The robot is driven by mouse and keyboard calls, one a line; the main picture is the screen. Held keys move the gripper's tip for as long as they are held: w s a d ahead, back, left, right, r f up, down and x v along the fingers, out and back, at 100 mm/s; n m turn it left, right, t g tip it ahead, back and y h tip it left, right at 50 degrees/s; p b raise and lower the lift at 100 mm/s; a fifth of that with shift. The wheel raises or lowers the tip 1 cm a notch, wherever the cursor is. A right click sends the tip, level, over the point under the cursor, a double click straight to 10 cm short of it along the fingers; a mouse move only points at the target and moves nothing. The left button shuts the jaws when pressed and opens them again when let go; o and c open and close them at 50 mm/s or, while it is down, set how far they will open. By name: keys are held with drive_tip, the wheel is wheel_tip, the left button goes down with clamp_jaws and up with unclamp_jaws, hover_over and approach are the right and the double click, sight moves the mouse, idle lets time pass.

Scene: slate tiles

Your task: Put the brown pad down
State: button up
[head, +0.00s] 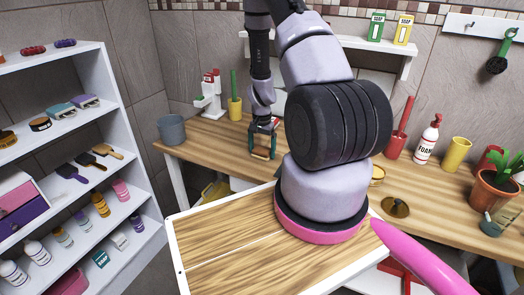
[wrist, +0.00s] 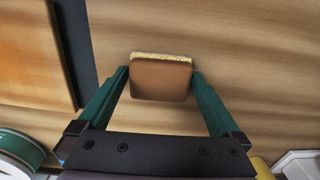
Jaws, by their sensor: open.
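The brown pad (wrist: 160,80) is a small block with rounded corners and a pale yellow edge. In the wrist view it lies between the two green fingertips of my gripper (wrist: 160,74), over the wooden counter. My gripper is open, with the fingers on either side of the pad and very close to it. In the head view my gripper (head: 262,156) is low over the wooden counter (head: 215,133), and the pad is small and partly hidden between the fingers. I cannot tell for certain whether the pad's underside fully rests on the counter.
A grey cup (head: 172,130), a yellow cup with a green brush (head: 235,108) and a white dispenser (head: 210,97) stand left of my gripper. A red bottle (head: 398,130), foam bottle (head: 427,140) and potted plant (head: 492,190) stand right. A shelf unit (head: 100,120) is at the left.

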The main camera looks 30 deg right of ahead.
wheel_tip(320, 180, up, 12)
wheel_tip(320, 180, up, 11)
drive_tip(key=n+t, duration=0.1)
drive_tip(key=t, duration=0.1)
hover_over(262, 149)
drive_tip(key=a, duration=0.4)
drive_tip(key=s+a+r+n+t+y, duration=0.1)
drive_tip(key=s+a+r+n+y, duration=0.2)
drive_tip(key=r, duration=0.9)
drive_tip(key=s+a+r+n+t, duration=0.1)
drive_tip(key=s+a+r+t, duration=0.1)
drive_tip(key=s+r, duration=0.5)
drive_tip(key=s+a+r+n+t+h, duration=0.1)
drive_tip(key=s+a+r+t, duration=0.1)
drive_tip(key=s+a+r, duration=0.2)
drive_tip(key=s+r, duration=0.3)
drive_tip(key=s, duration=0.2)
drive_tip(key=shift+s, duration=0.3)
drive_tip(key=shift+a+r, duration=0.1)
